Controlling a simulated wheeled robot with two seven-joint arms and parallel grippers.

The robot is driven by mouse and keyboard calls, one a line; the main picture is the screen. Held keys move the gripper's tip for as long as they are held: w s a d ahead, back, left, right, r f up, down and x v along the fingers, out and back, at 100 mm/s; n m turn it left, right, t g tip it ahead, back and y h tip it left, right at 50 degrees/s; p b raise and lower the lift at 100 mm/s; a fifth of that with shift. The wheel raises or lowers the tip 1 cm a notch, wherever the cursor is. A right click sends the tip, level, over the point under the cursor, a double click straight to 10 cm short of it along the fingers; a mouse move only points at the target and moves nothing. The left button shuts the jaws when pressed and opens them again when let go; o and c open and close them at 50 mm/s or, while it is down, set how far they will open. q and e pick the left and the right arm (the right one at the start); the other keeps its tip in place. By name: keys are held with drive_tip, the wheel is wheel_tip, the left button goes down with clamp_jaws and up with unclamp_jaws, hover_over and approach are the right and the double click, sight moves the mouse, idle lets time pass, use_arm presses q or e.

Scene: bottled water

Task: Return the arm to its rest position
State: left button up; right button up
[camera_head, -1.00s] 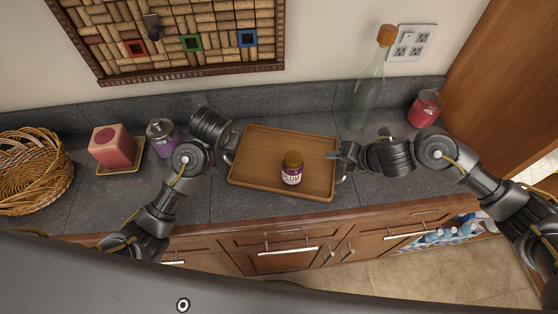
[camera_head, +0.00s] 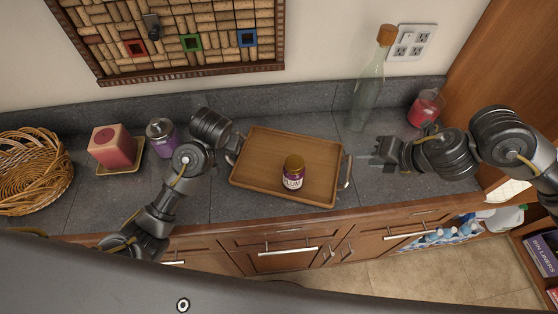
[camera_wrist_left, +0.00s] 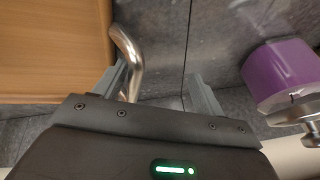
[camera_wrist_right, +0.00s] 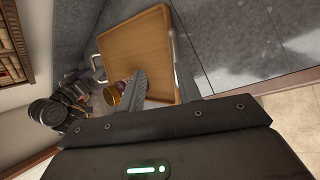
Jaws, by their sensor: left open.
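My right gripper (camera_head: 366,160) is to the right of the wooden tray (camera_head: 260,140), apart from its right handle (camera_head: 347,171). In the right wrist view its two fingers (camera_wrist_right: 160,85) are spread with nothing held. My left gripper (camera_head: 233,153) is at the tray's left handle. In the left wrist view its fingers (camera_wrist_left: 163,88) are spread, and the metal handle (camera_wrist_left: 131,52) lies close to the left finger; contact is unclear. The tray rests on the counter with a purple-labelled plum jar (camera_head: 293,174) upright on it.
A tall glass bottle (camera_head: 367,90) and a red candle glass (camera_head: 425,108) stand behind my right arm. A lidded purple jar (camera_head: 162,137), a pink candle (camera_head: 112,147) and a wicker basket (camera_head: 32,172) are at left. A wooden cabinet side (camera_head: 500,60) bounds the right.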

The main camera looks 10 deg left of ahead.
drive_tip(key=shift+x, duration=2.95)
